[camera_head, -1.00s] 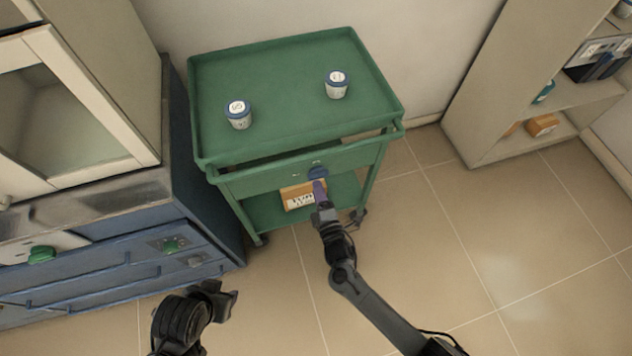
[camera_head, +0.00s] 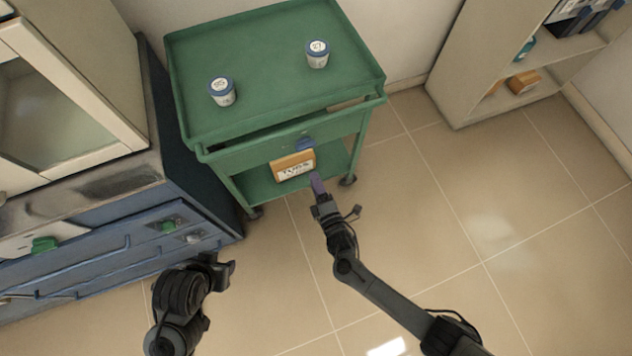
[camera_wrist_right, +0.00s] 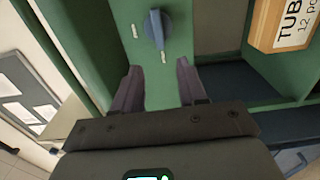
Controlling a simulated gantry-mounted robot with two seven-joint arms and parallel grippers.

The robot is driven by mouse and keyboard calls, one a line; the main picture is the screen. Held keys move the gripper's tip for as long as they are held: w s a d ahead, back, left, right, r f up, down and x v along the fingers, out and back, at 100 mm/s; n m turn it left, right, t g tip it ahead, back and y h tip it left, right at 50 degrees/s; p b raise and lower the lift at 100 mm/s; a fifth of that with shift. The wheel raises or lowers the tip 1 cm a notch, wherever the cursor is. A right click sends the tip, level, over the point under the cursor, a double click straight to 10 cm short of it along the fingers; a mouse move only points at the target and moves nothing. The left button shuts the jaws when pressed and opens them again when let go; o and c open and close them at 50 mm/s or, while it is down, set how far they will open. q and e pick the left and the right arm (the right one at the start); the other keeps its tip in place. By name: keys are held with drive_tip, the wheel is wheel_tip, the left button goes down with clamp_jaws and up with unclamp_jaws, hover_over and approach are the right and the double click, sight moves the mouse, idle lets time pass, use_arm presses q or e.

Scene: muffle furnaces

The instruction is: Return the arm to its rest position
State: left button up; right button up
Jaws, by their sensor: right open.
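My right gripper (camera_head: 319,188) is in front of the green cart (camera_head: 268,95), a little below its blue drawer knob (camera_head: 304,144). In the right wrist view its two purple-grey fingers (camera_wrist_right: 157,88) stand apart with nothing between them. The blue knob (camera_wrist_right: 155,29) is ahead of the fingertips, apart from them, on the green drawer front. My left arm (camera_head: 185,300) is at the lower left of the head view, over the floor. Its gripper end (camera_head: 222,272) is dark and partly turned away, so its jaws cannot be made out.
Two white jars with blue lids (camera_head: 222,91) (camera_head: 318,54) stand on the cart top. A labelled orange box (camera_head: 293,166) is on its lower shelf. A blue cabinet (camera_head: 110,245) is at left, a beige shelf (camera_head: 490,65) at upper right. The right-hand floor is clear.

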drive_tip(key=shift+s, duration=0.1)
drive_tip(key=s+d+f+m+g+h+p, duration=0.1)
drive_tip(key=s+d+m+h+p, duration=0.2)
drive_tip(key=s, duration=0.5)
drive_tip(key=s+d+r+m+g+h+p, duration=0.1)
drive_tip(key=s+d+r+m+g+p, duration=0.25)
drive_tip(key=d+r+m, duration=0.45)
drive_tip(key=s+d+r+m+g+h+p, duration=0.15)
drive_tip(key=s+d+r+m+g, duration=0.25)
drive_tip(key=d+r, duration=0.4)
drive_tip(key=s+r+m+g, duration=0.4)
drive_tip(key=s+r+g, duration=0.15)
drive_tip(key=s, duration=0.25)
wheel_tip(320, 180, up, 38)
drive_tip(key=p, duration=3.8)
drive_tip(key=shift+d+m+p, duration=0.35)
drive_tip(key=shift+m+p, duration=0.05)
